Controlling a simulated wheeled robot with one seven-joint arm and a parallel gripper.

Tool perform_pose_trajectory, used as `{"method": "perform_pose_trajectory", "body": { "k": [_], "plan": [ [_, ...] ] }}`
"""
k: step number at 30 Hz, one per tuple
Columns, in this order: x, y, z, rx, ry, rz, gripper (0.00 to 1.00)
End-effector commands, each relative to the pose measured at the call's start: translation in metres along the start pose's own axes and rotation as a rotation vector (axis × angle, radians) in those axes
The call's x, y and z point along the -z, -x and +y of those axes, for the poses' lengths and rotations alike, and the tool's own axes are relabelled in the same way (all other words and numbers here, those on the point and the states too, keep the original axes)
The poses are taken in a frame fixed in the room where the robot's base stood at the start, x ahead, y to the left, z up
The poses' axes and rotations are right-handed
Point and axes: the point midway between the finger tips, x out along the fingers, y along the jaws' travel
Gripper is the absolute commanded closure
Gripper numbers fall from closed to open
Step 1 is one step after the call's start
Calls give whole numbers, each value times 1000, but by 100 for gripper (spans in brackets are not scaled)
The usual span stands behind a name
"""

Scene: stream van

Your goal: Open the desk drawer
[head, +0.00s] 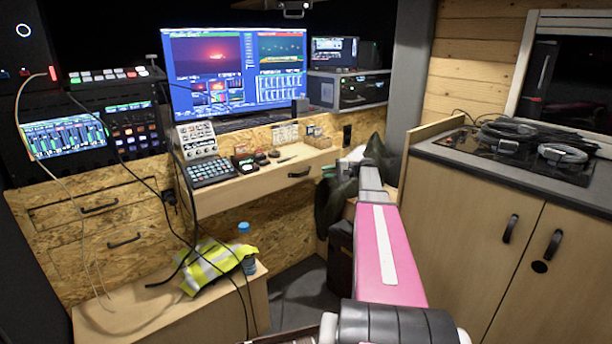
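The desk (225,202) is light wood, with its front edge facing me below the monitor. A dark bar handle (299,173) on its front, towards the right end, marks the drawer. The drawer front looks flush with the desk; its seams are too faint to make out. My arm reaches forward from the bottom of the head view. My gripper (342,167) is at its far end, to the right of the handle and apart from it in the picture. The gripper is small and partly hidden by my arm, so its fingers are unclear.
A keypad (211,172) and small mixer (197,140) stand on the desk. Cables hang at its left. A yellow vest (219,264) and blue bottle (247,250) are on a low bench (120,308). A dark seat is beyond my arm; a cabinet (470,220) stands right.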

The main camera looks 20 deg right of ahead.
Motion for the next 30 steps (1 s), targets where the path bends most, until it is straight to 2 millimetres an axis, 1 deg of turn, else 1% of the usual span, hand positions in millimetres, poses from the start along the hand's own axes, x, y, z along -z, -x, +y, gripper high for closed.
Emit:
{"method": "perform_pose_trajectory", "body": {
  "k": [1,9,12,15,18,21,29,30],
  "plan": [
    [-1,-10,0,-1,0,-2,81],
    [0,-58,1,-2,0,-1,81],
    [0,-72,0,-2,0,0,81],
    [0,-83,1,-2,0,0,81],
    [0,-90,1,-3,0,0,81],
    [0,-93,1,-3,0,1,81],
    [0,-93,1,-3,-1,1,81],
    [0,-93,1,-3,-1,1,94]
  ]
}}
